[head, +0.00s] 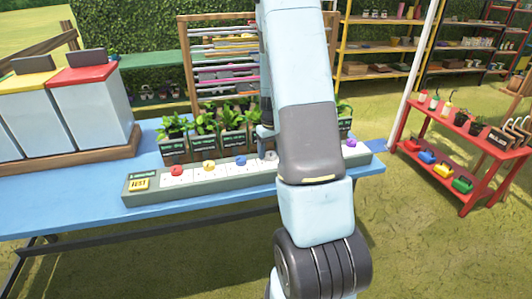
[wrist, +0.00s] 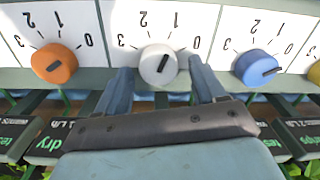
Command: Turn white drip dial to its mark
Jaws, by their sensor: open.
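The white drip dial (wrist: 158,65) sits on the dial panel (wrist: 190,45) under a scale marked 3, 2, 1, 0. Its dark pointer line slants up and right, toward the space between 1 and 0. My gripper (wrist: 160,80) is open, with one finger on each side of the white dial; I cannot tell whether either finger touches it. In the head view the white dial (head: 270,156) shows beside my arm, which hides part of the panel (head: 150,197). Most of my gripper is hidden there. No separate target mark can be made out.
An orange dial (wrist: 54,63) and a blue dial (wrist: 256,67) flank the white one closely. Potted plants (head: 205,142) stand right behind the panel on the blue table (head: 60,205). Lidded bins (head: 90,105) stand at the left.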

